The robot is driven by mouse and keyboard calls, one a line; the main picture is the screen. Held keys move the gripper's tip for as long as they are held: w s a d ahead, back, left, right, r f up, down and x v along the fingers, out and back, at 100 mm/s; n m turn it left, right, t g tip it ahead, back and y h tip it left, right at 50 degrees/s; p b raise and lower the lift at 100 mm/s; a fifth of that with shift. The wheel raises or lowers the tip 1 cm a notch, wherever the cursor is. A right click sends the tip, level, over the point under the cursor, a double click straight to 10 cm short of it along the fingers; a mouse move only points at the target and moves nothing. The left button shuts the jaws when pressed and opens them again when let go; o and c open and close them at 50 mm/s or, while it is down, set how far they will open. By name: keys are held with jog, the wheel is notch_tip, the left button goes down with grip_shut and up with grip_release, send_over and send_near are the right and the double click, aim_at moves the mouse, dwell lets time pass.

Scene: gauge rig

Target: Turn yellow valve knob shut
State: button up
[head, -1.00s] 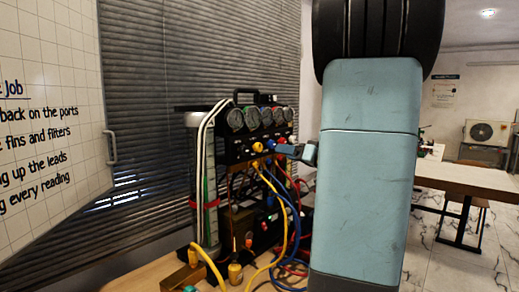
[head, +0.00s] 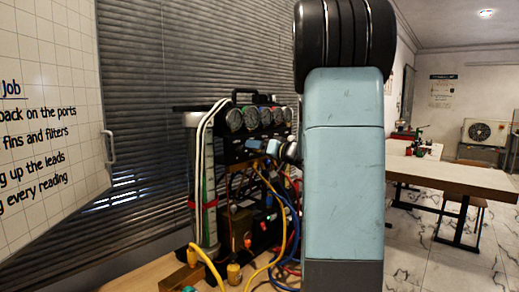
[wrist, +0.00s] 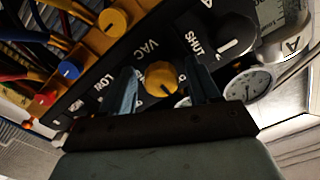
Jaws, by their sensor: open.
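The yellow valve knob (wrist: 160,77) shows in the wrist view on the black gauge panel (wrist: 120,62), near the "VAC" label. My gripper (wrist: 160,68) is open, with one blue finger on each side of this knob. I cannot tell whether the fingers touch it. In the head view my gripper (head: 262,146) is at the front of the gauge panel (head: 238,152), below the gauges, and hides the yellow knob.
A black knob (wrist: 235,40) and a gauge (wrist: 248,85) are close on the right in the wrist view. Another yellow knob (wrist: 113,22), a blue knob (wrist: 68,68) and a red knob (wrist: 45,97) are on the left. Hoses (head: 270,215) hang below the panel.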

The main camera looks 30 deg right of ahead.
jog(key=c, duration=1)
jog(key=shift+c, duration=0.2)
jog(key=shift+m, duration=0.3)
jog(key=m, duration=0.4)
jog(key=shift+d, duration=0.1)
jog(key=m, duration=0.5)
jog(key=shift+f, duration=0.1)
jog(key=m, duration=0.4)
jog(key=shift+f, duration=0.1)
jog(key=shift+f+m, duration=0.1)
jog(key=shift+m, duration=2.1)
